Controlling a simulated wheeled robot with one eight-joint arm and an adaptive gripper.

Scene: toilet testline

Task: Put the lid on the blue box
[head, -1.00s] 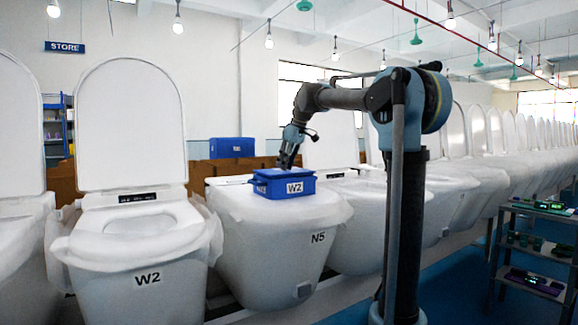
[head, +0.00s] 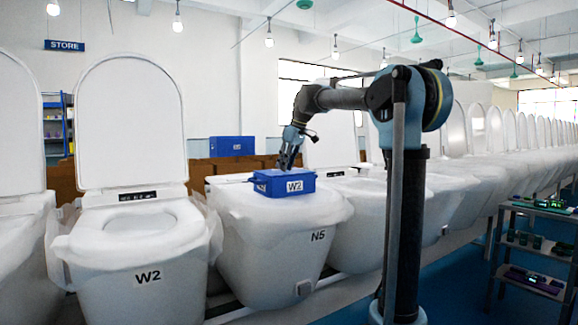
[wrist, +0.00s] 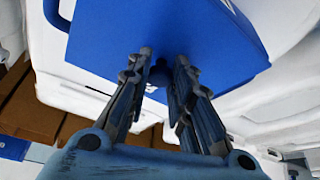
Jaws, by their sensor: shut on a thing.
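The blue box (head: 296,188) with a white W2 label stands upright on the toilet marked N5 (head: 275,232). Its blue lid (head: 283,174) lies level across its top in the head view; I cannot tell whether the rim is fully seated. The lid also fills the top of the wrist view (wrist: 165,25), hiding most of the box. My gripper (head: 287,163) points down over the lid's middle. In the wrist view, my gripper's two fingers (wrist: 163,56) are closed around a dark knob (wrist: 158,77) on the lid.
The open toilet marked W2 (head: 147,279) stands to the left, its seat cover raised. Another blue box (head: 231,147) sits behind on brown cartons (head: 199,172). A shelf rack (head: 530,248) stands at the right. A long row of toilets recedes right.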

